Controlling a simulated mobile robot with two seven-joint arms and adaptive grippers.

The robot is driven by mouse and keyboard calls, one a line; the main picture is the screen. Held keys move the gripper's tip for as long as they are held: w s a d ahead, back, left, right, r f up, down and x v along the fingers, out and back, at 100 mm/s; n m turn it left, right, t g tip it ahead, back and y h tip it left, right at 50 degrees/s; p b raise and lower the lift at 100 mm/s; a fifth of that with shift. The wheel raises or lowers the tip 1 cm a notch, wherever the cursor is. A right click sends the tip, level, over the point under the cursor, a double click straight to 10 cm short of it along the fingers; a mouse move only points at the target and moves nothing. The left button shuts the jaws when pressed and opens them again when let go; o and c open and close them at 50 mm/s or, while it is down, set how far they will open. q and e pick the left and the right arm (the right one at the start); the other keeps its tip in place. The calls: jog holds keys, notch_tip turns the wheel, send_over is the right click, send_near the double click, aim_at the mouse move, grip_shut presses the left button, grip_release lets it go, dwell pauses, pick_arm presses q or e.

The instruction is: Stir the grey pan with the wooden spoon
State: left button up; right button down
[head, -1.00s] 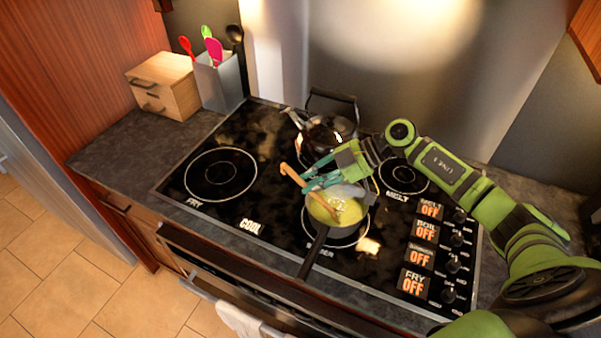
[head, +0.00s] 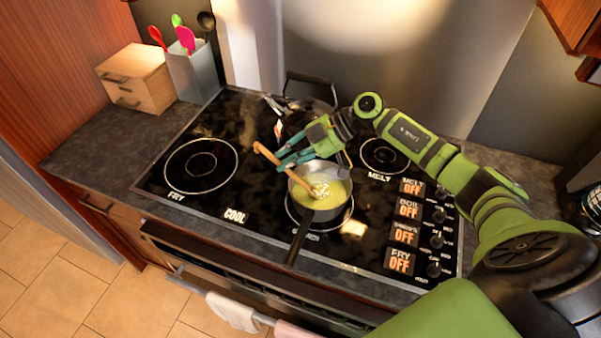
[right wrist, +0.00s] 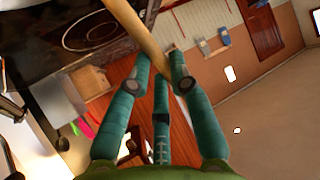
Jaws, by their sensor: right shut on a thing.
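The grey pan (head: 338,207) sits on the front burner in the head view, its dark handle pointing to the front edge. It holds yellow-green food (head: 333,188) with paler bits. My right gripper (head: 288,158) is shut on the wooden spoon (head: 267,154), above and behind the pan's left rim. The spoon is tilted: its handle end sticks out to the left, and its lower end reaches down into the food, where its tip is hidden. In the right wrist view the fingers (right wrist: 160,82) close around the spoon's handle (right wrist: 137,28). My left gripper is out of view.
A dark kettle (head: 308,105) stands on the back burner, close behind my right gripper. The left burner (head: 201,166) and the right back burner (head: 385,155) are empty. A utensil holder (head: 195,78) and a small wooden drawer box (head: 137,80) stand at the back left.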

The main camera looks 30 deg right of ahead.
jog(key=shift+w+a+r, duration=0.25)
jog(key=shift+a+r, duration=0.55)
jog(key=shift+r, duration=0.5)
jog(key=shift+w+a+r, duration=0.3)
jog(key=shift+a+r, duration=0.45)
jog(key=shift+r, duration=0.5)
jog(key=shift+w+a+r, duration=0.25)
jog(key=shift+a+r, duration=0.55)
jog(key=shift+r, duration=0.5)
jog(key=shift+r, duration=2.5)
